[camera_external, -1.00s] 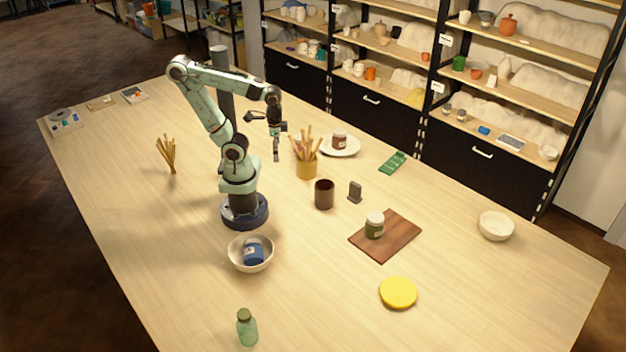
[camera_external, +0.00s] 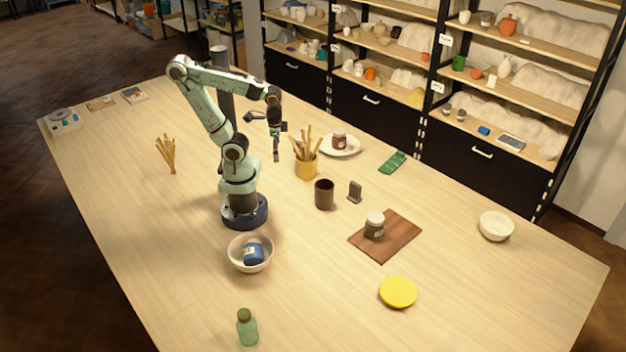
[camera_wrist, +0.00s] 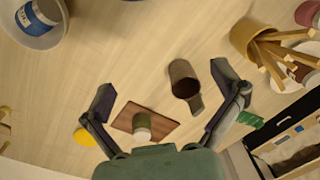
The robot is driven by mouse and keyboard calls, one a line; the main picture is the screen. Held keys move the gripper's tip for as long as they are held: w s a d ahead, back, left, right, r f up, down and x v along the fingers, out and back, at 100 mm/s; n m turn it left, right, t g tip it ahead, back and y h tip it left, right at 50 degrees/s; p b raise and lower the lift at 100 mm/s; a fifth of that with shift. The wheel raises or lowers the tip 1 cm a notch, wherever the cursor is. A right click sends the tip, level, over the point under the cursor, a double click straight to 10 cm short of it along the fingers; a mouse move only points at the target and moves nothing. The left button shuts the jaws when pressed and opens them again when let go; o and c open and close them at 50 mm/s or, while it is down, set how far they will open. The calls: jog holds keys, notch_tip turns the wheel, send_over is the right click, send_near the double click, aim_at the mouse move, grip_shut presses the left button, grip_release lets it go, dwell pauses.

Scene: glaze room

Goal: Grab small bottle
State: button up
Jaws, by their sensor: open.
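A small green bottle (camera_external: 247,328) with a dark cap stands upright near the front edge of the table in the external view. I do not make it out in the wrist view. My gripper (camera_external: 276,158) hangs above the table, pointing down, near the pot of sticks and far from the bottle. In the wrist view my gripper (camera_wrist: 162,80) has its two fingers spread wide with nothing between them held.
A white bowl (camera_external: 234,260) holds a blue jar (camera_external: 254,252). A green-labelled jar (camera_external: 375,228) stands on a wooden board (camera_external: 398,240). A brown cup (camera_external: 324,196), a pot of sticks (camera_external: 306,168) and a yellow disc (camera_external: 398,292) stand around. The left front table is clear.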

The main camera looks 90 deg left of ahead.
jog(key=c, duration=0.5)
jog(key=shift+o, duration=0.2)
